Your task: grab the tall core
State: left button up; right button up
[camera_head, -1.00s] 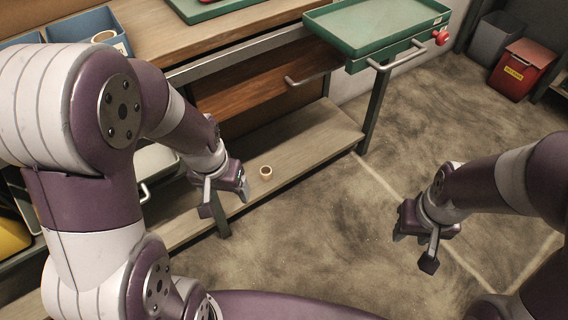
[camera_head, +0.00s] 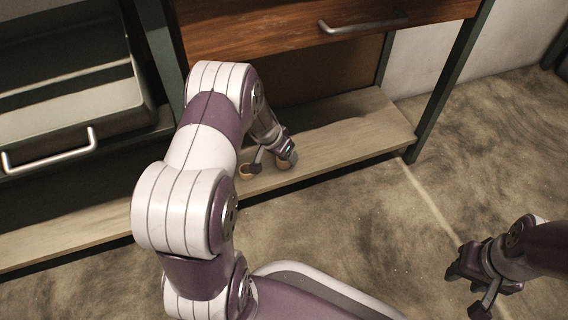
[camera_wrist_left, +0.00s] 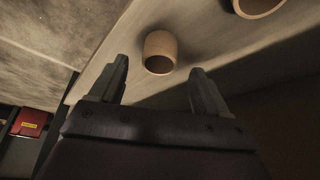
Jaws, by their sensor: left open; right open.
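A tan, open-ended cylindrical core (camera_wrist_left: 160,52) stands on the lower shelf, and its side wall shows clearly in the left wrist view. I take it for the tall core. In the head view it is partly hidden by my left gripper (camera_head: 273,163), low on the shelf. The left gripper is open in the left wrist view (camera_wrist_left: 160,67), with a finger to each side of the core and a visible gap. A second core (camera_wrist_left: 258,4) is cut off by the top edge; it also shows in the head view (camera_head: 246,171). My right gripper (camera_head: 478,285) is open, empty, over the floor.
The wooden lower shelf (camera_head: 345,130) lies under a wooden drawer front with a metal handle (camera_head: 362,24). A dark table leg (camera_head: 440,95) stands at the shelf's right end. A grey drawer (camera_head: 70,95) is at the left. A red bin (camera_wrist_left: 30,123) shows in the wrist view.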

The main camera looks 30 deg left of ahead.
pick_arm(q)
jog(key=b+x, duration=0.1)
jog(key=x, duration=0.3)
jog(key=shift+s, duration=0.2)
pick_arm(e)
jog(key=shift+f, duration=0.85)
pick_arm(q)
jog(key=c, duration=1.1)
